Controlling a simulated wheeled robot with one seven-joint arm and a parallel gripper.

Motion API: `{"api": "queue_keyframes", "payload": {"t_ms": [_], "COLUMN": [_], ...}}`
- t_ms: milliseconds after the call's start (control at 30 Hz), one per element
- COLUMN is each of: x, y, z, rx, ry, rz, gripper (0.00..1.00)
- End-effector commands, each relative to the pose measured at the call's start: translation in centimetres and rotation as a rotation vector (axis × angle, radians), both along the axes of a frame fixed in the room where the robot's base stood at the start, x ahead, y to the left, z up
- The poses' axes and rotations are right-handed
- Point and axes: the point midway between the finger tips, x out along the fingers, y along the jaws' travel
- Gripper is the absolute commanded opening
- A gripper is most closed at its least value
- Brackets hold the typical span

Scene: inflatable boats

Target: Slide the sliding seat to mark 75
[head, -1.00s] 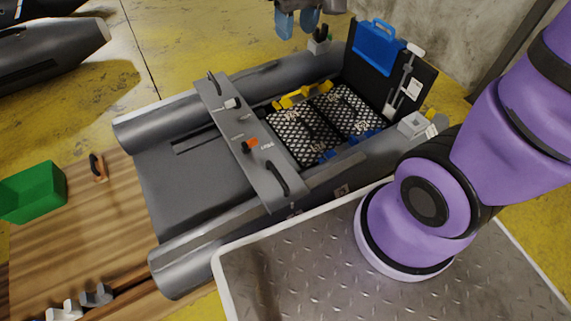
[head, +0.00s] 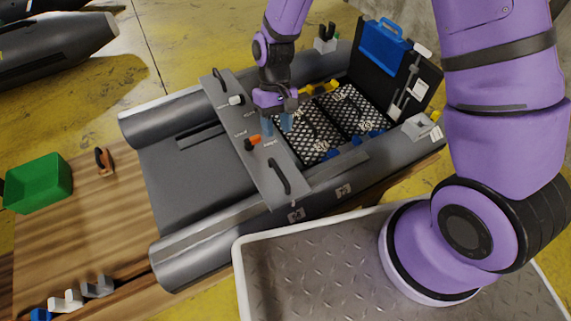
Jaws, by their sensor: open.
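The sliding seat is a grey plank (head: 262,172) lying across the two side tubes of the grey inflatable boat (head: 190,258). It has a black handle at each end, a white knob (head: 236,99) and an orange knob (head: 253,141), with small white labels too small to read. My gripper (head: 277,125) points down over the right edge of the seat, near the orange knob. Its blue fingers are apart with nothing seen between them. I cannot tell whether they touch the seat. Mark 75 cannot be made out.
Right of the seat lie black-and-white mesh panels (head: 308,127) with yellow and blue clips. A black panel with a blue case (head: 381,48) stands at the bow end.

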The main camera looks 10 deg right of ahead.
Motion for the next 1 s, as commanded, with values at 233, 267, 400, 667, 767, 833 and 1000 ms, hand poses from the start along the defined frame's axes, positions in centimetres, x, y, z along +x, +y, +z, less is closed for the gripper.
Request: {"api": "queue_keyframes", "payload": {"t_ms": [233,267,400,667,767,833,1000], "x": [-0.7,-0.8,-1.8,-3.7,-4.1,-4.4,-4.7], "y": [0.4,0.4,0.5,0.8,0.9,1.0,1.0], "z": [-1.7,-2.0,-4.1,-8.1,-9.2,-9.8,-10.4], "rx": [0.001,0.001,0.000,0.000,0.000,0.000,0.000], "ry": [0.016,0.016,0.018,0.015,0.015,0.014,0.013], "rz": [0.003,0.003,0.002,0.002,0.001,0.002,0.002], "gripper": [0.42,0.42,0.42,0.42,0.42,0.42,0.42]}}
